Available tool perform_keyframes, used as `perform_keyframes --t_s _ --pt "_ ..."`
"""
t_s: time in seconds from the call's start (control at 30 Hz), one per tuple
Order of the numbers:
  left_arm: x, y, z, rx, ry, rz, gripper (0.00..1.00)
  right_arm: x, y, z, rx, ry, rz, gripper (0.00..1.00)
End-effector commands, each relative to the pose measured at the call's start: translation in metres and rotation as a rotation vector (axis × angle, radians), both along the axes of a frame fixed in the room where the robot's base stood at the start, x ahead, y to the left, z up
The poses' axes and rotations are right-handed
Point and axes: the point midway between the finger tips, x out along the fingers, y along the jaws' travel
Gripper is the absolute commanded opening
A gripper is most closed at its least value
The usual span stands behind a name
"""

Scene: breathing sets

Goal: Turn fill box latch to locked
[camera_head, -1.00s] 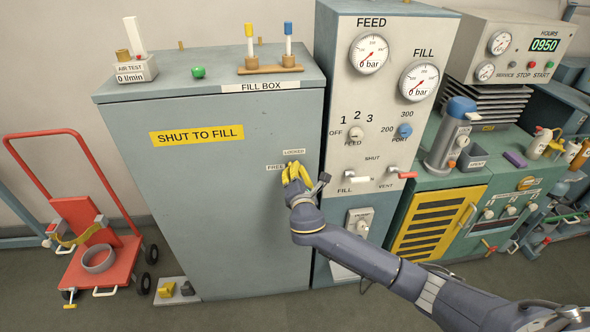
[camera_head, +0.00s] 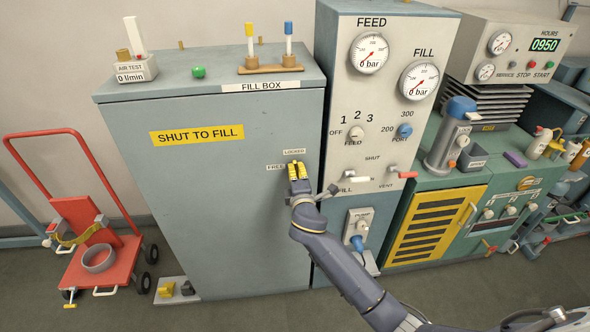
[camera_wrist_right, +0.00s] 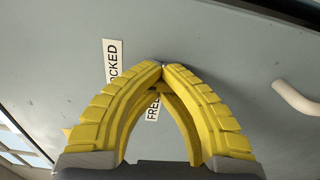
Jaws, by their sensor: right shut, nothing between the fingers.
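The fill box (camera_head: 230,215) is a large grey-blue cabinet with a closed front. Its LOCKED label (camera_head: 294,152) and FREE label (camera_head: 275,168) sit near the right edge, and both show in the right wrist view, LOCKED (camera_wrist_right: 113,60) and FREE (camera_wrist_right: 152,107). My right gripper (camera_head: 296,164), with yellow fingers, is at the front just right of FREE and below LOCKED. In the wrist view its fingertips (camera_wrist_right: 164,68) meet with nothing seen between them. The latch is not clearly visible; the fingers cover the spot beside the labels. My left gripper is not in view.
A white bar handle (camera_wrist_right: 297,103) stands off the surface in the wrist view. Right of the box is the gauge panel (camera_head: 342,115) with a white lever (camera_head: 356,180) and a red-tipped lever (camera_head: 405,175). A red cart (camera_head: 92,245) stands on the floor at left.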

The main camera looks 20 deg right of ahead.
Motion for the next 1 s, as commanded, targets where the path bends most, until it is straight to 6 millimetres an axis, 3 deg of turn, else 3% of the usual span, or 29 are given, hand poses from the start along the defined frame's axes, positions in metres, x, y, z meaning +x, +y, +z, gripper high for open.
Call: perform_keyframes --t_s 0.03,0.53,1.0 --pt "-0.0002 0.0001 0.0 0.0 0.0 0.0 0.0 0.001 -0.0071 0.0033 0.002 -0.006 -0.014 0.0" --pt "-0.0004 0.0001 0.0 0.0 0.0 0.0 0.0 0.001 -0.0082 0.0028 0.015 -0.007 -0.015 0.0" --pt "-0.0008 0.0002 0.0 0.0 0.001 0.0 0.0 0.0007 -0.0089 0.0005 0.014 -0.003 -0.016 0.53"
